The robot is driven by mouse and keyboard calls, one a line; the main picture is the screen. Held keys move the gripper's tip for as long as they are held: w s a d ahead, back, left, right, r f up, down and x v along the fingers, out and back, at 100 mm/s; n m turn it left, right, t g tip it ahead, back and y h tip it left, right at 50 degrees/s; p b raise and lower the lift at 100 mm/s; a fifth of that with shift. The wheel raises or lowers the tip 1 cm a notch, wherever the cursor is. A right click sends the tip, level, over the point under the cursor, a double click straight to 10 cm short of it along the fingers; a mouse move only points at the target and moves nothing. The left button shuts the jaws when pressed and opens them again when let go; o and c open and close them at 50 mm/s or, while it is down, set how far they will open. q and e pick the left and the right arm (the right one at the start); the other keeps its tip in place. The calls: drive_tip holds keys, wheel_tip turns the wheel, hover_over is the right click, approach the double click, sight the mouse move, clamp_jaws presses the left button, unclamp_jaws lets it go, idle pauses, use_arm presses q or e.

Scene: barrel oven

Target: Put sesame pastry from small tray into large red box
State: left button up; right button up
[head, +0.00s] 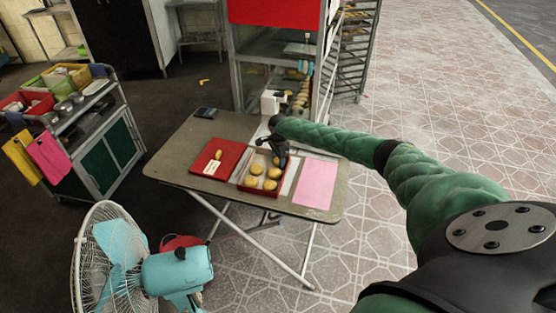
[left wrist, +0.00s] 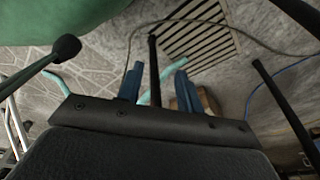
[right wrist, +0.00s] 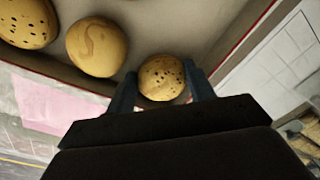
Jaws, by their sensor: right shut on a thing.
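My right gripper (head: 279,152) is at the back right of the large red box (head: 266,191). In the right wrist view it (right wrist: 161,88) is shut on a round, golden sesame pastry (right wrist: 161,72) with dark specks. That pastry is inside or just over the box; I cannot tell if it touches the bottom. Several other pastries (head: 270,185) lie in the box; one speckled pastry (right wrist: 28,22) and one with a swirl mark (right wrist: 97,46) show nearby. My left gripper (left wrist: 157,80) is open and empty, away from the table. I cannot make out the small tray clearly.
The box's red lid (head: 228,153) lies at its left on the folding table (head: 182,143). A pink sheet (head: 316,183) lies at its right. A glass cabinet (head: 285,75) with pastries stands behind. A fan (head: 115,260) stands at front left.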

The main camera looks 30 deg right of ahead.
sight(278, 160)
drive_tip(key=o, duration=0.7)
drive_tip(key=shift+r+p, duration=0.3)
drive_tip(key=shift+r, duration=0.05)
wheel_tip(278, 160, up, 5)
drive_tip(key=p, duration=0.5)
drive_tip(key=shift+s+f, duration=0.1)
drive_tip(key=shift+f, duration=0.1)
wheel_tip(278, 160, up, 2)
drive_tip(key=shift+r+p, duration=0.15)
drive_tip(key=shift+p, duration=0.95)
drive_tip(key=shift+s+r+p, duration=0.1)
drive_tip(key=shift+r+p, duration=0.8)
use_arm(q)
drive_tip(key=s+a+r+g+p, duration=0.1)
drive_tip(key=s+a, duration=0.2)
drive_tip(key=s, duration=1.3)
drive_tip(key=shift+s+a+r, duration=0.15)
drive_tip(key=shift+s+r, duration=0.15)
use_arm(e)
drive_tip(key=shift+s+r, duration=0.1)
drive_tip(key=shift+r, duration=1.25)
